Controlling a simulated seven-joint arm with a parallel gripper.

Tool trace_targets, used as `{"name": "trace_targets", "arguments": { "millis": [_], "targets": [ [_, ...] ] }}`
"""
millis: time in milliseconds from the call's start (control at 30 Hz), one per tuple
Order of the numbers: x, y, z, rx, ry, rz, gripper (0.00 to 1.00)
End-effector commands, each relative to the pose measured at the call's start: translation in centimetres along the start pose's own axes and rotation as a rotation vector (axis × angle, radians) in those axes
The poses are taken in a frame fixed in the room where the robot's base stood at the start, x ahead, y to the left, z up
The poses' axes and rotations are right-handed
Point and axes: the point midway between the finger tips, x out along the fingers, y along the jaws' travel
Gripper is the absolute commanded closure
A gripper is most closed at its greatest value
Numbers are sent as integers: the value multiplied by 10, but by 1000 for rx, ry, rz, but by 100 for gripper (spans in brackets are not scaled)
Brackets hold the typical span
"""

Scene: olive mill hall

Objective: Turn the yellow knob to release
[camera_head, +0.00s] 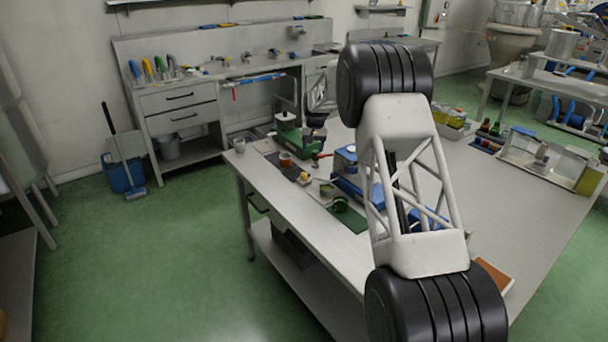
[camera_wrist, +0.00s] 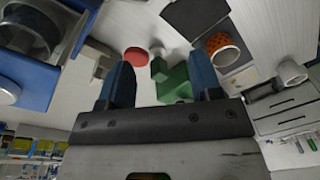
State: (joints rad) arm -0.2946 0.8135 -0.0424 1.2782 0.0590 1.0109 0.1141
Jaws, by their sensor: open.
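A small yellow piece (camera_head: 304,177), which may be the yellow knob, sits on a pale block near the left edge of the table. No yellow knob can be made out in the wrist view. A green device (camera_head: 288,133) stands behind it; green parts (camera_wrist: 175,84) show between my fingers in the wrist view. My gripper (camera_wrist: 161,72) is open, its two blue fingers apart with nothing held between them. In the head view, my arm hides part of the table and the gripper is small and dark near the green device.
A red disc (camera_wrist: 136,56), an orange patterned cup (camera_wrist: 222,44) and a white cup (camera_wrist: 291,72) stand near my fingers. A blue device (camera_head: 347,160) is beside my arm on the table (camera_head: 310,226). A green mat (camera_head: 352,220) lies in front. The table's right part is mostly clear.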

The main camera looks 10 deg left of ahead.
Motion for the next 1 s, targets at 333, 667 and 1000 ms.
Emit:
{"name": "trace_targets", "arguments": {
  "millis": [333,667,1000],
  "targets": [
    [20,-22,18,434,-45,56,41],
    [32,-34,30,734,-57,106,41],
    [34,-35,32,780,-58,115,41]
  ]
}}
